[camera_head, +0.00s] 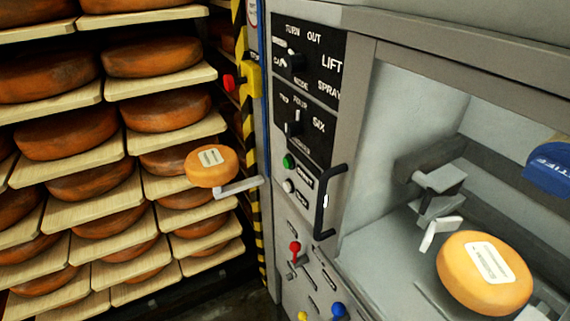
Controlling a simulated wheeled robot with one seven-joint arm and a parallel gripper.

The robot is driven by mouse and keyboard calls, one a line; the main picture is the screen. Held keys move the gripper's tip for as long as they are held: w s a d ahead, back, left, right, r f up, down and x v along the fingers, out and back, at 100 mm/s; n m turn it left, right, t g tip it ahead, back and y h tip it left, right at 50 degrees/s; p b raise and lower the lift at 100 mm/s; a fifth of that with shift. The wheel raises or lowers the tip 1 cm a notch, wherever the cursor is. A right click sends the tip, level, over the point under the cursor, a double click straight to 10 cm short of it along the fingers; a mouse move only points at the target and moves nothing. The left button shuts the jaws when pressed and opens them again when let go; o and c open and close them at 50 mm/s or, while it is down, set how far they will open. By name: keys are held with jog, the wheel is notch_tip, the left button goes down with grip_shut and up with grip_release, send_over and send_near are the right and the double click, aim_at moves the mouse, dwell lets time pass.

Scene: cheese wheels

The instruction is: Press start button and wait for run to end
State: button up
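The machine's control panel (307,95) faces me in the middle of the view. A green button (289,161) sits on it below two dark dials, with a white button (288,186) just under it. The small labels beside them are too blurred to read, so I cannot tell which says start. An orange cheese wheel (485,272) with a white label lies in the open grey machine chamber at right. Another labelled wheel (212,165) rests on a pale bracket (240,187) at the machine's left side. I cannot make out my gripper in this view.
A black handle (326,205) stands out right of the buttons. Red (294,247), blue (338,309) and yellow controls sit lower down. A red button (229,82) is on a yellow box by the striped post. Shelves of cheese wheels (70,132) fill the left.

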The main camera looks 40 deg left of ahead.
grip_shut()
dwell(1.6)
